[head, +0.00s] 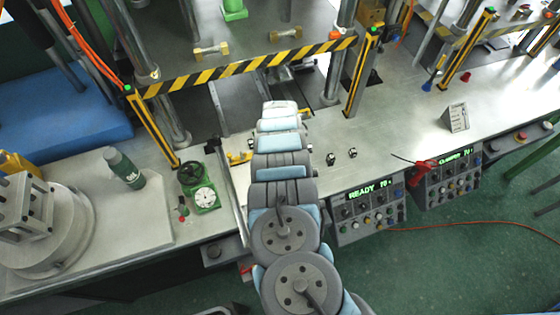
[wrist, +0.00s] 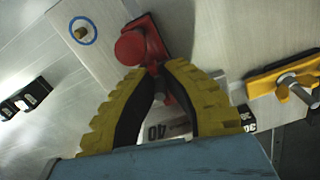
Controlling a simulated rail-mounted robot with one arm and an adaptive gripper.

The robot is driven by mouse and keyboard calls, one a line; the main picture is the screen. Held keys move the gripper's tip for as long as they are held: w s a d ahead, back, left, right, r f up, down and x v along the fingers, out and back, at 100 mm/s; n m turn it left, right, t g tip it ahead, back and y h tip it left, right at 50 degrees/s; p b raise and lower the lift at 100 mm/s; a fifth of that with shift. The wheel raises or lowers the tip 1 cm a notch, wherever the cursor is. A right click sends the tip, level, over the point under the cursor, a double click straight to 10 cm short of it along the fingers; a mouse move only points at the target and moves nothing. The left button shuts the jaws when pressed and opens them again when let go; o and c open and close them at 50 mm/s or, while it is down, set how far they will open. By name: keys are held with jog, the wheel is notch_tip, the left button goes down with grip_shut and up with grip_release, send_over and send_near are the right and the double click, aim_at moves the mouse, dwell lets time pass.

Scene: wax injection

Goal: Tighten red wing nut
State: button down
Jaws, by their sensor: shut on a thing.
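The red wing nut (wrist: 132,48) shows in the wrist view, with a round red head and a flat red part behind it. My gripper (wrist: 160,80) has yellow ribbed fingers with black inner pads. The fingertips come together at the near side of the red part, shut on it. The exact contact is partly hidden by the fingertips. In the head view my arm hides the gripper and the red wing nut.
A yellow clamp piece with a metal bolt (wrist: 292,84) lies right of my fingers. A blue-ringed brass stud (wrist: 82,31) is at upper left. In the head view a striped yellow-black bar (head: 250,64) spans above the bench, and a green dial gauge (head: 204,196) stands left of my arm.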

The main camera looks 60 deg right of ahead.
dwell(0.3)
jog(key=c, duration=1)
grip_release()
jog(key=shift+c, duration=0.2)
jog(key=shift+r, duration=0.15)
notch_tip(320, 180, up, 12)
